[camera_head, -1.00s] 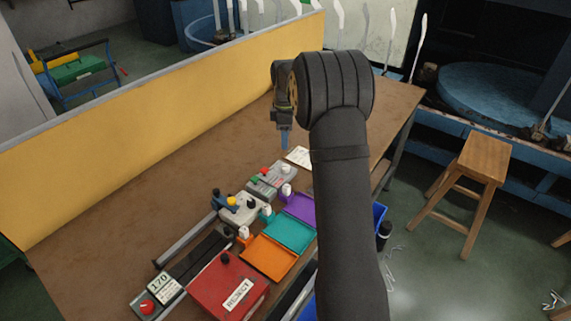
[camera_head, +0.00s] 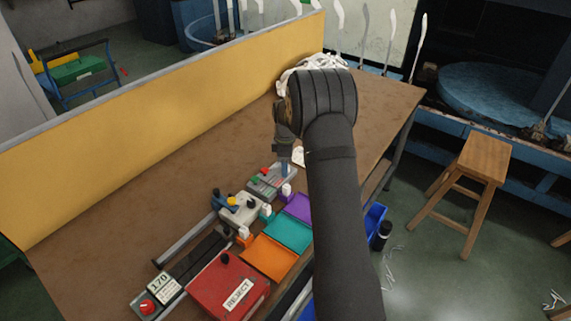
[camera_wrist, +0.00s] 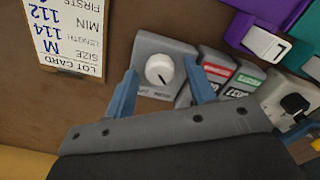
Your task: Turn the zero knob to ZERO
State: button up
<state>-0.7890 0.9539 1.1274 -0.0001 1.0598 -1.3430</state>
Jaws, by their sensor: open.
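The white round knob (camera_wrist: 160,70) sits on a grey box (camera_wrist: 165,44) in the wrist view. A dark pointer line shows on its face, toward the lower right. Small print lies on the box below the knob, too small and upside down to read. My gripper (camera_wrist: 160,68) is open, with one blue finger on each side of the knob; I cannot tell whether either finger touches it. In the head view my gripper (camera_head: 284,166) points down over the back end of the row of devices, and the knob cannot be made out there.
Beside the knob box are red and green label plates (camera_wrist: 217,70). A lot card (camera_wrist: 65,35) lies on the brown table. Purple (camera_head: 299,206), teal (camera_head: 288,231) and orange (camera_head: 269,258) trays and a red REJECT box (camera_head: 220,287) line the front. White socks (camera_head: 322,63) lie behind my arm.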

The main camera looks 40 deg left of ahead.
jog(key=c, duration=1)
jog(key=shift+o, duration=0.2)
jog(key=m, duration=0.4)
jog(key=shift+m, duration=0.4)
jog(key=m, duration=0.4)
jog(key=shift+m, duration=0.3)
jog(key=m, duration=0.4)
jog(key=shift+r+m, duration=0.1)
jog(key=shift+m, duration=2.1)
